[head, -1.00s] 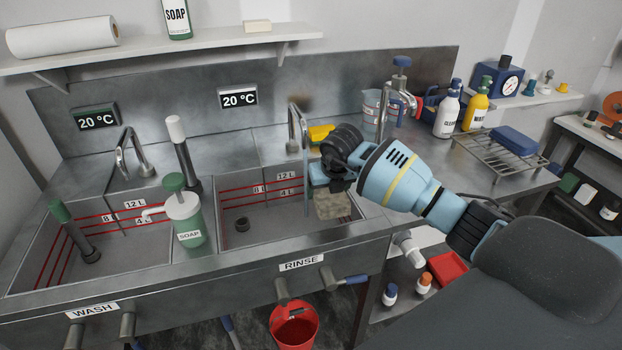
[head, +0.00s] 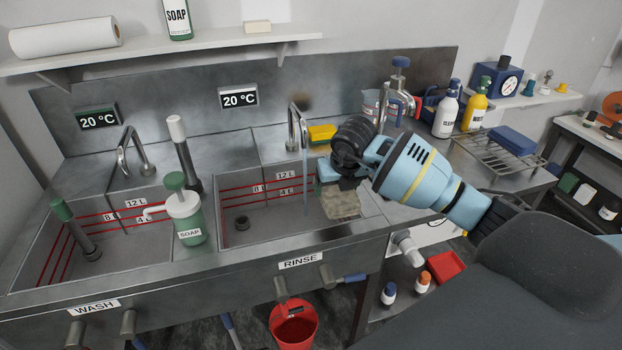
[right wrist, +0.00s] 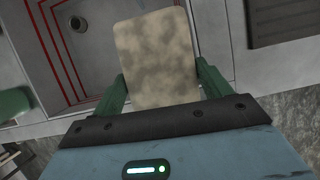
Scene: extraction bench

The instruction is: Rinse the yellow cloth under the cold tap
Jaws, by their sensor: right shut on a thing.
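A pale beige-yellow cloth with grey-brown blotches (head: 341,205) hangs from my right gripper (head: 338,186) over the right side of the rinse basin (head: 262,225). In the right wrist view the cloth (right wrist: 157,55) lies between the two green fingers of my right gripper (right wrist: 163,85), which is shut on it. The rinse tap (head: 295,127) runs a thin bluish stream (head: 305,180) into the basin. The cloth is to the right of the stream, apart from it in the head view. The display above the basin (head: 238,97) reads 20 °C. My left gripper is not in view.
The wash basin (head: 105,255) is at the left, with a green soap pump (head: 186,218) between the basins. A bright yellow block (head: 321,135) lies behind the rinse basin. A wire rack (head: 490,158) and bottles stand at the right. A red bucket (head: 294,325) is below.

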